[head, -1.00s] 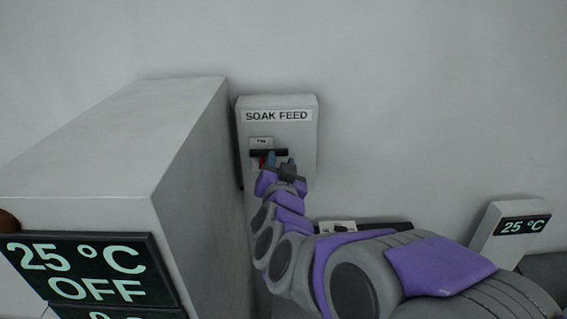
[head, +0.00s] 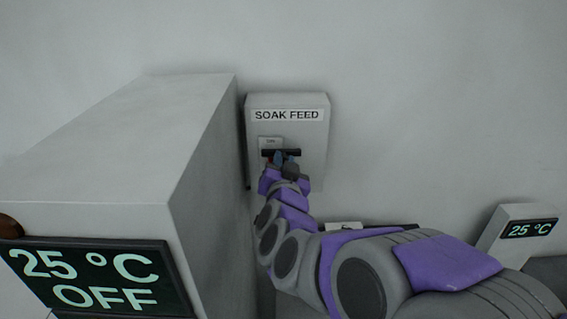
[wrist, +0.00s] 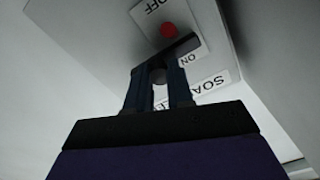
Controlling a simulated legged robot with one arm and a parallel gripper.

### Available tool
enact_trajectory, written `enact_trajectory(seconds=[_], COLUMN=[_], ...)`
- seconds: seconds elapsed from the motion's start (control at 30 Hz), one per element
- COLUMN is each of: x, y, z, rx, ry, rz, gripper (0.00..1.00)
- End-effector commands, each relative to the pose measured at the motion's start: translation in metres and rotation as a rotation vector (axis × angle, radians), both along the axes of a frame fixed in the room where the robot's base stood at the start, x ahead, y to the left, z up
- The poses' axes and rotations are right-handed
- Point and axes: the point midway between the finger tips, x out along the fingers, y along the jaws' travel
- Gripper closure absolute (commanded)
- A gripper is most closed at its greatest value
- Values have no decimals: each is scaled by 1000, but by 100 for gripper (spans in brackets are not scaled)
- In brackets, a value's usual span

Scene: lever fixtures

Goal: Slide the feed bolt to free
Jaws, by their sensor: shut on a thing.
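The soak feed box (head: 316,135) is a pale grey housing on the wall, labelled SOAK FEED, with a dark slot bar (head: 293,152) under a small ON plate (head: 270,143). My gripper (head: 285,158) is at this bar. In the wrist view, the two dark fingers of my gripper (wrist: 158,76) are shut on a grey round knob (wrist: 158,74), which I take as the feed bolt's handle. A red dot (wrist: 168,30) shows near the OFF plate (wrist: 152,8), beyond the dark bar (wrist: 182,46). The fingers hide part of the bar.
A large grey cabinet (head: 120,140) with a display (head: 90,277) reading 25 °C OFF stands close on the left of my arm. A small unit (head: 527,229) reading 25 °C is at the right. The wall above and right of the box is clear.

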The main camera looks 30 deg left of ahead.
Motion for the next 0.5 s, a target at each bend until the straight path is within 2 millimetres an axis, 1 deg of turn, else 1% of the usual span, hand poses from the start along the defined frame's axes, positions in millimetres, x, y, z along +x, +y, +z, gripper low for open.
enact_trajectory(seconds=[0.4, 0.5], x=[1, 4], y=[1, -5], z=[-1, -3], rx=[-2, 0], ry=[1, 3], rz=[1, -1], gripper=[100, 100])
